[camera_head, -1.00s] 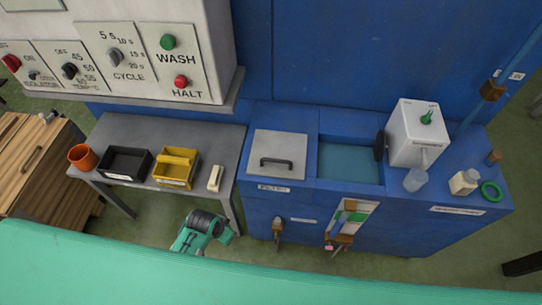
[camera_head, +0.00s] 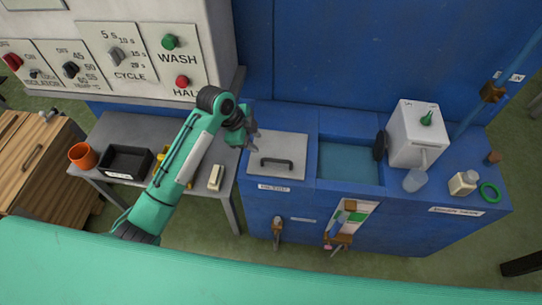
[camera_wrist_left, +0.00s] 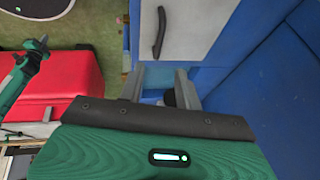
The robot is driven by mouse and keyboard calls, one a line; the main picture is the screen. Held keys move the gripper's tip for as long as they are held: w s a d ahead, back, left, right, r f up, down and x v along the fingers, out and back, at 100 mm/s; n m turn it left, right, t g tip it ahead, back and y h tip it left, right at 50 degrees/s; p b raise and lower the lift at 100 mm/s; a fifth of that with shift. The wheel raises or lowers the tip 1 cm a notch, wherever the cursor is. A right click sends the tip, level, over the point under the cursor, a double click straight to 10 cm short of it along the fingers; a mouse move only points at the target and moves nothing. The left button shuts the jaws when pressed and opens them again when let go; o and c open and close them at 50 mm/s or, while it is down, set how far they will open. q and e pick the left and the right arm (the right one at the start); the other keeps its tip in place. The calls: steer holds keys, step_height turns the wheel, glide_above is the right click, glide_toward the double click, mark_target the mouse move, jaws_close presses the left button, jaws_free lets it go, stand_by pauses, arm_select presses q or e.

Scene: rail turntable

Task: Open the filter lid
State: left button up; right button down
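The filter lid (camera_head: 290,144) is a light grey square plate lying flat and shut on the left part of the blue cabinet. Its dark bar handle (camera_head: 277,162) is near the front edge. My left gripper (camera_head: 251,136) is over the lid's left edge, apart from the handle. In the left wrist view the two grey fingers of my left gripper (camera_wrist_left: 166,88) are spread with nothing between them. The handle (camera_wrist_left: 159,34) and lid (camera_wrist_left: 190,24) show beyond the fingertips.
A water-filled basin (camera_head: 349,163) is right of the lid, with a white dispenser (camera_head: 417,137) beyond it. On the grey side table are an orange cup (camera_head: 82,155), a black bin (camera_head: 124,162) and a pale block (camera_head: 215,177). A yellow bin (camera_head: 181,178) is partly hidden by my arm. The control panel (camera_head: 135,60) overhangs behind.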

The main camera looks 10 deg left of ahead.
mark_target(274, 160)
arm_select(q)
steer(key=p+x, duration=0.2)
steer(key=x, duration=0.9)
steer(key=shift+p+x, duration=0.35)
steer(key=shift+x, duration=0.5)
steer(key=shift+s, duration=0.1)
jaws_close()
